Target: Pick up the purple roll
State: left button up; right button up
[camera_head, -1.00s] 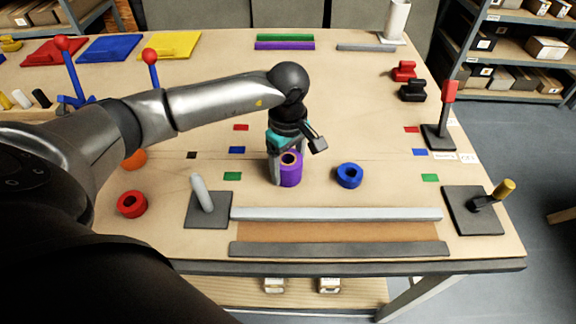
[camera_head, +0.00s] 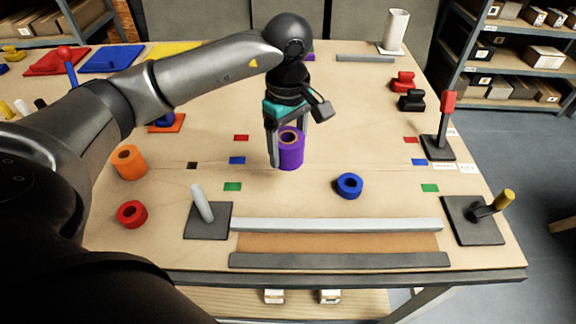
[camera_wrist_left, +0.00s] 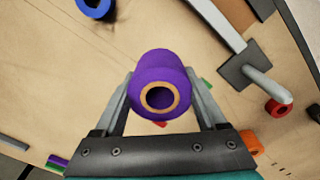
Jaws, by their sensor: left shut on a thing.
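The purple roll (camera_head: 291,150) is upright between the fingers of my left gripper (camera_head: 288,150), near the middle of the table. The gripper is shut on it, one finger on each side. In the left wrist view the roll (camera_wrist_left: 160,75) fills the space between the fingertips (camera_wrist_left: 160,90), its tan core facing the camera. The roll seems raised off the table, though its exact height is hard to judge. My right gripper is not in view.
A blue roll (camera_head: 349,185) lies to the right; an orange roll (camera_head: 129,162) and a red roll (camera_head: 132,214) are at the left. A grey peg on a dark base (camera_head: 208,220) and a long grey bar (camera_head: 336,225) are in front. A red-topped post (camera_head: 438,147) stands at the right.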

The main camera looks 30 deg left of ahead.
pick_arm(q)
notch_tip(320, 180, up, 18)
jog(key=p, duration=0.6)
jog(key=shift+f, duration=0.15)
